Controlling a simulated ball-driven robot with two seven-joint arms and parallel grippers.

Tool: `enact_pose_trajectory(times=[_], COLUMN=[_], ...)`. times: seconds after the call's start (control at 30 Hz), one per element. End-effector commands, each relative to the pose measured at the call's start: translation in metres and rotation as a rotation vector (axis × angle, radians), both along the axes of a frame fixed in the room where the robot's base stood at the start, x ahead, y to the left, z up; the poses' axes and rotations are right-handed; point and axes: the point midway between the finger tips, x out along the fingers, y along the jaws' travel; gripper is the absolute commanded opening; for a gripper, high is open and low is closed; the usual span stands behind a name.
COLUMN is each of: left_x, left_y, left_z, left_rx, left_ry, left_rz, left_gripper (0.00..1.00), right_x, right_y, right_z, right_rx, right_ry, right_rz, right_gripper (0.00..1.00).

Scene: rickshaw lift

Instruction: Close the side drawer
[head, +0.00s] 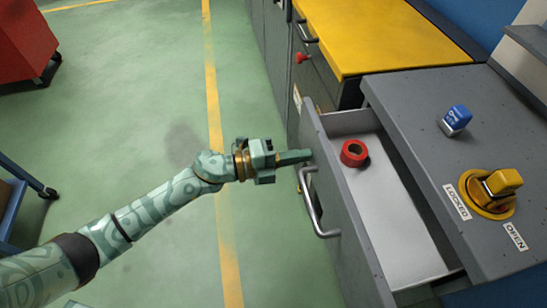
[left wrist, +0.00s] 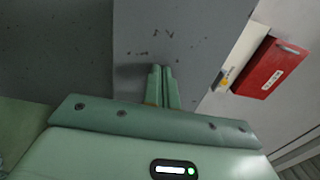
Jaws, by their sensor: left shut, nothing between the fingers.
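The side drawer (head: 420,262) stands pulled open from the grey cabinet, its inside showing. A red roll of tape (head: 354,153) lies in it. The drawer's grey front (head: 352,240) faces left and carries a metal bar handle (head: 316,212). My left gripper (head: 309,156) is shut and empty, its fingertips at the drawer front near the far end of the handle; I cannot tell whether they touch. In the left wrist view the closed fingers (left wrist: 162,70) point at a grey scuffed surface. My right gripper is not in view.
On the grey cabinet top (head: 430,130) are a blue-and-white stamp-like object (head: 455,120) and a yellow rotary switch (head: 490,191) beside LOCKED and OPEN labels. A yellow-topped cabinet (head: 375,35) adjoins behind. The green floor (head: 130,130) left of the drawer is largely clear.

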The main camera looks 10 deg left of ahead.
Motion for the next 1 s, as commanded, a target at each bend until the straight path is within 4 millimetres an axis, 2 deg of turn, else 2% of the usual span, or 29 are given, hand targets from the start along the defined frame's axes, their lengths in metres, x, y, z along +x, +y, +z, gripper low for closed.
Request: enact_pose_trajectory(times=[0.03,0.2,0.5,0.73,1.0], left_x=[0.005,0.023,0.046,0.054,0.057], left_y=[-0.014,-0.055,-0.11,-0.13,-0.136], left_z=[0.002,0.0,-0.002,-0.001,0.0], left_rx=[-0.003,-0.003,-0.002,0.0,-0.001], left_ry=[-0.002,-0.001,0.001,0.001,-0.002], left_rz=[-0.003,-0.002,-0.002,0.0,0.0], left_gripper=[0.0,0.0,0.0,0.0,0.0], right_x=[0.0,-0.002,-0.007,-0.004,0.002], right_y=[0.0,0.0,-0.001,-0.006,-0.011], right_z=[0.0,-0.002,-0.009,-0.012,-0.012], right_rx=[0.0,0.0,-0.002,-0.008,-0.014], right_ry=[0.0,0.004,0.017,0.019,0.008], right_rz=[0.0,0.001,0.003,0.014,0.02], right_gripper=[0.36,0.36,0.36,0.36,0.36])
